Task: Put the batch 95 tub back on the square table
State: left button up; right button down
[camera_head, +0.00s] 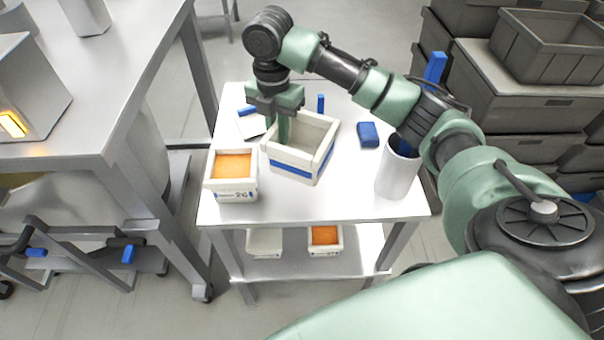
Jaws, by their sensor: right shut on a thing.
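My right gripper (283,128) reaches down from above and is shut on the left-back wall of a white square tub (317,165) with a blue band. This tub is turned at an angle over the small square table (330,205); whether it rests on the top or hangs just above it I cannot tell. Its inside looks empty and grey, and no batch number shows on it. A smaller white tub (222,188) with an orange fill stands left of it on the table, its printed label seeming to end in 26. My left gripper is out of view.
A white cylinder (397,178) holding blue items stands at the table's right, with a blue block (368,134) near it. The lower shelf holds an orange-filled tub (325,250) and a pale tub (264,242). A steel bench is left; grey crates (540,50) stack right. The table's front is clear.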

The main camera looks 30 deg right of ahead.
notch_tip(320, 180, up, 5)
jog(key=w+n, duration=0.2)
jog(key=n, duration=0.3)
jog(key=f+p, duration=0.1)
jog(key=f, duration=1.1)
jog(key=d+f+p, duration=0.1)
jog(key=f, duration=0.6)
jog(key=shift+p, duration=0.3)
jog(key=shift+w+f, duration=0.1)
jog(key=shift+f, duration=0.2)
jog(key=shift+f, duration=0.1)
jog(key=c, duration=1.4)
grip_release()
jog(key=shift+c, duration=0.2)
notch_tip(320, 180, up, 12)
jog(key=b, duration=0.1)
jog(key=shift+b, duration=0.3)
